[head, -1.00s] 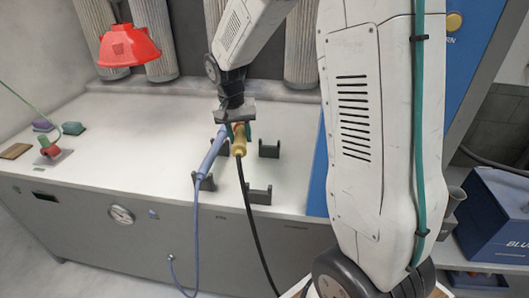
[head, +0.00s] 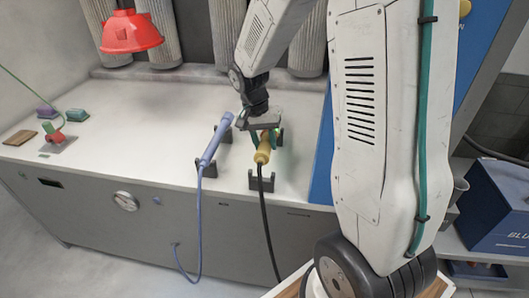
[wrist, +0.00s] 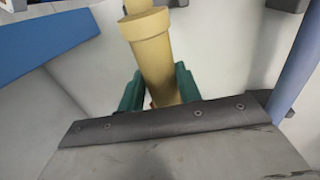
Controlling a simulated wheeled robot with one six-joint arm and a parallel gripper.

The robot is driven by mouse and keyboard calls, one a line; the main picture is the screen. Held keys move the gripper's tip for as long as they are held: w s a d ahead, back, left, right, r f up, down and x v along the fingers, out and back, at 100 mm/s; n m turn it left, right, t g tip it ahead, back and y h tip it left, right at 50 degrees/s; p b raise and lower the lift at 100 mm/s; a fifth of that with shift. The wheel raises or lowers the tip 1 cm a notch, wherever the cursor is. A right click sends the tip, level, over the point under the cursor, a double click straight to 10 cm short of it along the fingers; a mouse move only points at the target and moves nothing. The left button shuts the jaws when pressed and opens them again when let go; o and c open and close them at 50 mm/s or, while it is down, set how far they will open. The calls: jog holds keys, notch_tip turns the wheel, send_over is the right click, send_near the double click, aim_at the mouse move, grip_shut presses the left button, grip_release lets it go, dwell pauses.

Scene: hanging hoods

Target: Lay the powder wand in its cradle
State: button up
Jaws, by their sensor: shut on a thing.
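A yellow wand (head: 262,153) with a black cable trails toward the front of the bench. My gripper (head: 266,134) is shut on it; in the wrist view the green fingers (wrist: 159,92) flank the yellow body (wrist: 156,50). The wand is over the right-hand cradle, between its dark front bracket (head: 262,183) and its back bracket (head: 280,136). I cannot tell whether it touches the brackets. A lavender wand (head: 212,147) with its own hose lies tilted in the left-hand cradle (head: 206,170); which wand is the powder wand is not marked.
The white bench top (head: 120,100) is mostly clear to the left. A red hood (head: 131,33) hangs at the back left. Small blocks and a red-green item (head: 55,136) sit at the far left. A blue panel (head: 322,165) rises at the right.

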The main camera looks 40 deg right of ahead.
notch_tip(320, 180, down, 4)
jog(key=shift+r, duration=0.1)
jog(key=shift+f, duration=0.4)
grip_shut()
jog(key=o, duration=1.1)
grip_release()
